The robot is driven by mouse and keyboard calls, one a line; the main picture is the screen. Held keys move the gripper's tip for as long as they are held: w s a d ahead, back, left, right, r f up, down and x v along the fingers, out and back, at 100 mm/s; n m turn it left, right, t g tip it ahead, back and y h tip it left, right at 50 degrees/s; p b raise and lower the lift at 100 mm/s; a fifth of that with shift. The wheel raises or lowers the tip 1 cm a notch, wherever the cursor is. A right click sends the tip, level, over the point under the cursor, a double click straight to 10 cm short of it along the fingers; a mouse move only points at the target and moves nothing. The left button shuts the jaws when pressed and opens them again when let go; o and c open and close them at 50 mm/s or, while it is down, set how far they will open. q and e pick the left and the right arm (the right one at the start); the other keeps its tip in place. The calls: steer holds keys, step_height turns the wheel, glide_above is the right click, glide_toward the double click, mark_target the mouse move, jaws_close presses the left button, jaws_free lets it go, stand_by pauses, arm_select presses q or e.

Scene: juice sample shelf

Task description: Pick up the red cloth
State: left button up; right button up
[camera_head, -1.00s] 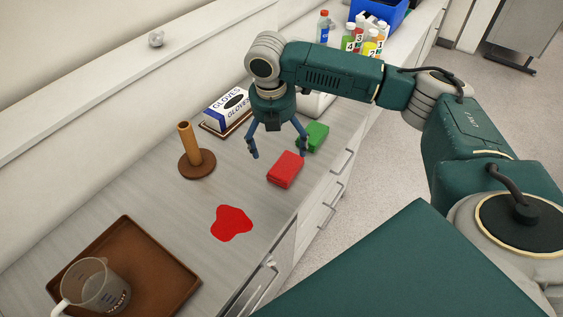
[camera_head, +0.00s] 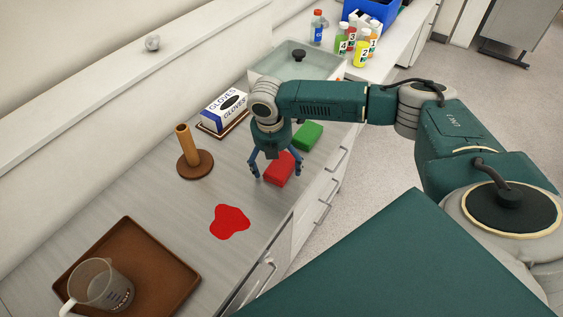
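The red cloth (camera_head: 279,170) is a folded block lying on the grey counter, close to its front edge. My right gripper (camera_head: 277,177) is open above and around it, with one finger to the left of the cloth and one to the right. I cannot tell whether the fingers touch it. The gripper partly hides the cloth's upper left part. My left gripper is not in view.
A green folded cloth (camera_head: 308,136) lies just behind the red one. A flat red spill (camera_head: 229,222) is in front. A wooden holder (camera_head: 194,163), a glove box (camera_head: 224,108), a brown tray (camera_head: 180,272) with a jug (camera_head: 98,285) and several bottles stand around.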

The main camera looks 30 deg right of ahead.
mark_target(277, 163)
steer(key=c, duration=0.9)
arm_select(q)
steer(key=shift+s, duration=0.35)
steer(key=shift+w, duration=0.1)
arm_select(e)
steer(key=shift+r, duration=0.1)
steer(key=shift+r, duration=0.2)
step_height(277, 163, up, 18)
steer(key=b, duration=0.3)
steer(key=shift+b, duration=0.4)
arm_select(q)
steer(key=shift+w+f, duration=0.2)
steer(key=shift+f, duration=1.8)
arm_select(e)
steer(key=shift+r, duration=0.8)
steer(key=o, duration=0.4)
steer(key=c, duration=0.3)
